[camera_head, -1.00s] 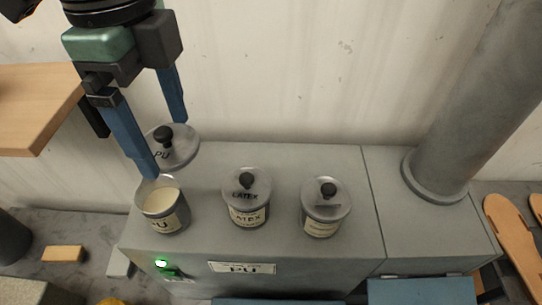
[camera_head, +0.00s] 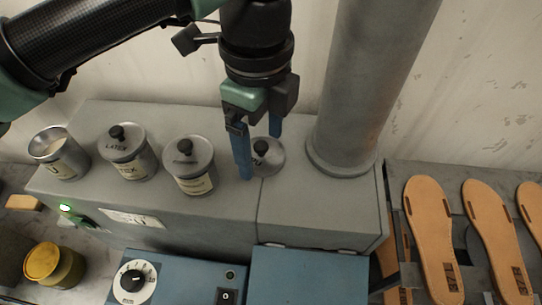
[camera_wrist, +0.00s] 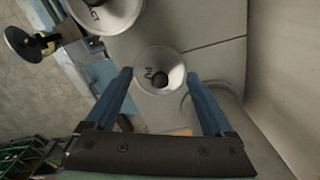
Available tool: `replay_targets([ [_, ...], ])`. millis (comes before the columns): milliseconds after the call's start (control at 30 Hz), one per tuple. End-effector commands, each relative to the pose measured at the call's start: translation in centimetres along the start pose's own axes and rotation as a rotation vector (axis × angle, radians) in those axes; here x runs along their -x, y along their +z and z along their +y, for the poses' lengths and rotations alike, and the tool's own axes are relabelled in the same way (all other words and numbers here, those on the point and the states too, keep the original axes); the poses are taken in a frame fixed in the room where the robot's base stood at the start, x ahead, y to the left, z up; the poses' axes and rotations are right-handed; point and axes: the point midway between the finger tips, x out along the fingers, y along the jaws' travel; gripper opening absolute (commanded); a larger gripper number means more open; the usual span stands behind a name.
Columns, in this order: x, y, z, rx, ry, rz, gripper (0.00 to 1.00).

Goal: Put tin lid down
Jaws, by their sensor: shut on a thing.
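The tin lid (camera_head: 267,160) is a round grey metal disc with a black knob and dark lettering. My gripper (camera_head: 259,157) is shut on it, with one blue finger at either side of its rim. In the wrist view the lid (camera_wrist: 146,62) shows between the fingertips, knob towards the camera. It is over the grey cabinet top (camera_head: 235,140), right of the lidded tins; whether it touches the top I cannot tell. The open PU tin (camera_head: 68,163), with pale contents, stands at the far left of the cabinet top.
The latex tin (camera_head: 130,158) and another lidded tin (camera_head: 195,172) stand left of the held lid. A thick grey pipe (camera_head: 355,90) rises just right of it. Blue machine boxes (camera_head: 180,275) stand in front. Sandal soles (camera_head: 432,230) are at the right.

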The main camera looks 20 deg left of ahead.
Motion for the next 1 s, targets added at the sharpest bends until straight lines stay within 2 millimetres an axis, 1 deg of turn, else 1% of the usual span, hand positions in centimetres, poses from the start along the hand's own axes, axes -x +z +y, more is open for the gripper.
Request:
replay_targets([
  [167, -1.6, 0.0, 0.0, 0.000, 0.000, 0.001, 0.35],
  [300, -3.6, 0.0, 0.0, 0.001, 0.002, 0.002, 0.35],
  [400, -4.7, 0.0, 0.0, 0.000, 0.000, 0.002, 0.35],
  [833, -5.5, 0.0, 0.0, -0.001, -0.001, -0.001, 0.35],
  [867, -5.3, 0.0, 0.0, -0.001, -0.001, -0.001, 0.92],
  [900, -5.3, 0.0, 0.0, -0.001, -0.001, -0.001, 0.99],
  [1000, -5.2, 0.0, 0.0, -0.001, -0.001, -0.001, 1.00],
])
